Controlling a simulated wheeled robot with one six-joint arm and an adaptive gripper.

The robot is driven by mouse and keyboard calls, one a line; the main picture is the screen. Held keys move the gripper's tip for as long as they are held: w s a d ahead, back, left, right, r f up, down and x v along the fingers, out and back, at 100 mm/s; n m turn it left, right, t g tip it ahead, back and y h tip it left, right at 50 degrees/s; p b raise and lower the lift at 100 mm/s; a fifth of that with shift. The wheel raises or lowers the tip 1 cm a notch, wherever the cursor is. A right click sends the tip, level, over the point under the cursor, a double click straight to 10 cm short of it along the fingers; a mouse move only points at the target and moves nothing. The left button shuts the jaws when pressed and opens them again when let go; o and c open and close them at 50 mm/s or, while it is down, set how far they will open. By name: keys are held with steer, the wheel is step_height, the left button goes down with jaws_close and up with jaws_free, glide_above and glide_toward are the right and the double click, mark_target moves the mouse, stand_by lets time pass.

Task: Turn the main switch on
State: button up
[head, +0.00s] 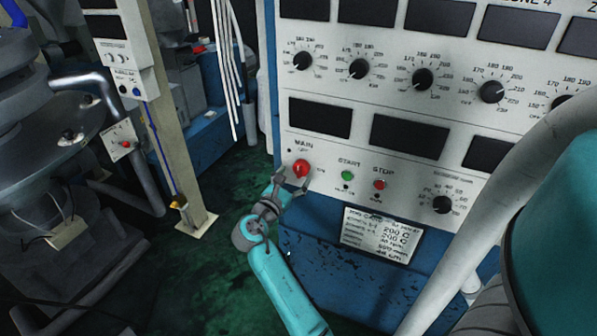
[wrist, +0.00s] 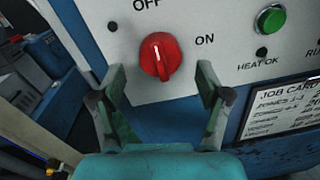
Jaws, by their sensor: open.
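The main switch is a red rotary knob (head: 301,168) on the white panel under the label MAIN. In the wrist view the red knob (wrist: 160,54) has OFF printed above it and ON to its right. Its ridge and white mark run nearly upright, in line with OFF rather than ON. My gripper (head: 291,182) is just below the knob in the head view. In the wrist view my gripper (wrist: 161,82) is open, with one finger to the lower left of the knob and one to the lower right. Nothing is between the fingers; contact with the knob is not visible.
A green START button (head: 347,175) and a red STOP button (head: 380,184) sit right of the switch. A job card (head: 381,235) is on the blue cabinet (head: 330,274) below. Black dials line the panel above. A beige post (head: 170,130) stands left, with green floor between.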

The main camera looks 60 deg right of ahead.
mark_target(298, 172)
steer(key=shift+d, duration=1.75)
steer(key=c, duration=1.2)
